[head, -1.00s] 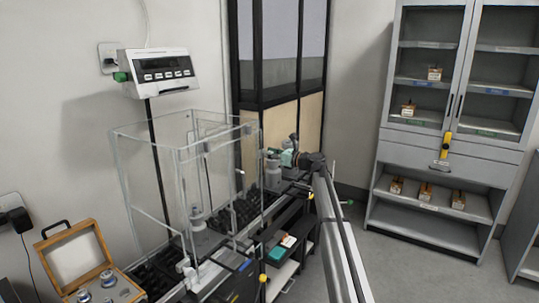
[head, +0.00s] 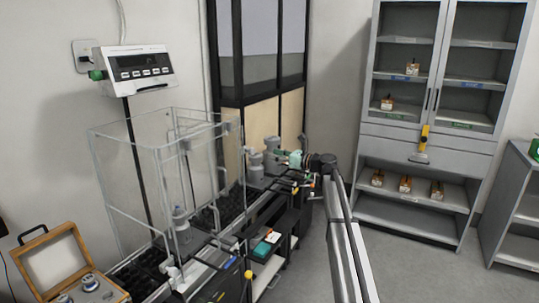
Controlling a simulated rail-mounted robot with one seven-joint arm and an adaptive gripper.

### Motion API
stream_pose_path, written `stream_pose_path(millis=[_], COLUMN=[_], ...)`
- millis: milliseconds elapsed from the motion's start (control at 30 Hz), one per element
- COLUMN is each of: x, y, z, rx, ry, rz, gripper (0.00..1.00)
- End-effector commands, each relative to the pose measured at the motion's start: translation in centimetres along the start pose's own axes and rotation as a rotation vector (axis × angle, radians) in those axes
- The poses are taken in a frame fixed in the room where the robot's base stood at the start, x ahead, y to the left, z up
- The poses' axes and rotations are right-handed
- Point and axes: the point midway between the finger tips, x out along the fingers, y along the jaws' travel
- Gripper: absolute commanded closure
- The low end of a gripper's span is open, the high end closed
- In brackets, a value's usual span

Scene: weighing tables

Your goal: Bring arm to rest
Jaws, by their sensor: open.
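My arm runs from the bottom right of the head view up to a dark joint near the middle. A small green-teal part shows at its far end, where my gripper (head: 295,159) appears to be. It is open, and nothing shows held in it. Its fingers are too small to make out clearly. It is in front of or beside grey cylinders (head: 255,170) at the far end of the bench; I cannot tell if they touch.
A clear balance enclosure (head: 112,205) with a grey weight (head: 181,226) inside stands left. A display (head: 135,66) hangs above it. An open wooden weight box (head: 52,262) is at bottom left. A grey cabinet (head: 415,141) stands right. Floor between arm and cabinet is clear.

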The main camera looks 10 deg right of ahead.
Motion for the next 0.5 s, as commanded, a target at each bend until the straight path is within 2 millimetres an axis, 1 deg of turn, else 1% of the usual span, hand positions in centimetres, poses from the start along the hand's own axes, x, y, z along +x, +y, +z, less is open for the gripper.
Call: stream_pose_path(millis=[367,467,500], x=[-0.15,-0.14,-0.14], y=[-0.02,0.01,0.03], z=[0.02,0.02,-0.06], rx=[-0.008,-0.060,-0.101], ry=[0.000,0.000,0.003], rz=[0.000,0.001,0.002], gripper=[0.56,0.56,0.56])
